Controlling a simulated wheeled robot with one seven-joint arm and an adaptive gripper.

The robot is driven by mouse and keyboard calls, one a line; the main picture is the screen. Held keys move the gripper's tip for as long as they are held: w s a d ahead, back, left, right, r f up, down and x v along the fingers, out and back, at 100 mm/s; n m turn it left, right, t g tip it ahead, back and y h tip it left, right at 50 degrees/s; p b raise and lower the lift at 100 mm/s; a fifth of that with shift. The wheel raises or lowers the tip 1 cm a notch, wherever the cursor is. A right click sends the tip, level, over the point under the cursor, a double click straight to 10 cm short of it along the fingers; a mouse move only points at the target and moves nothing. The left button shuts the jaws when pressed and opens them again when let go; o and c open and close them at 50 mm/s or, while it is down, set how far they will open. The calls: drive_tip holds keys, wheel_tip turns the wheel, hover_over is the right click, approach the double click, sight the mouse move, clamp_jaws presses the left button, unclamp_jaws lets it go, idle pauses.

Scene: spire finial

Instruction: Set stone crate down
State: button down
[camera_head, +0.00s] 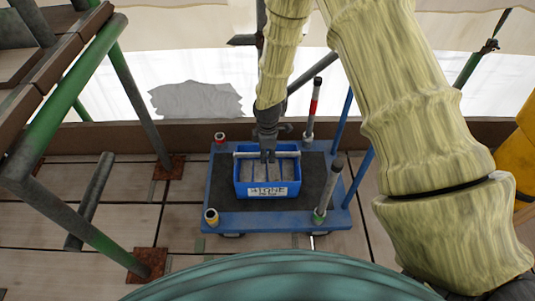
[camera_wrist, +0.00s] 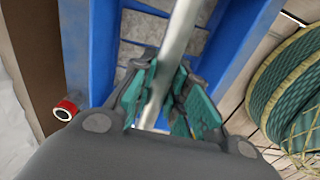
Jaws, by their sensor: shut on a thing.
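The stone crate (camera_head: 246,190) is a blue open box with a white label on its front and grey stone blocks inside. A pale bar handle (camera_head: 285,154) runs across its top. My gripper (camera_head: 267,157) reaches down from above and is shut on the handle. In the wrist view, the teal pads of my gripper (camera_wrist: 165,103) sit on both sides of the silver bar (camera_wrist: 178,45), with grey blocks (camera_wrist: 142,27) below. The crate looks level over the dark mat of a blue trolley (camera_head: 275,222). I cannot tell whether its underside touches the mat.
The trolley has corner posts, with tall ones at the right (camera_head: 327,190) and back right (camera_head: 313,108). Scaffold tubes (camera_head: 60,95) stand at the left. A dark board (camera_head: 130,136) runs behind the trolley. Bare mat shows right of the crate (camera_head: 315,175).

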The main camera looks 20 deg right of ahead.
drive_tip(key=c, duration=1.3)
unclamp_jaws()
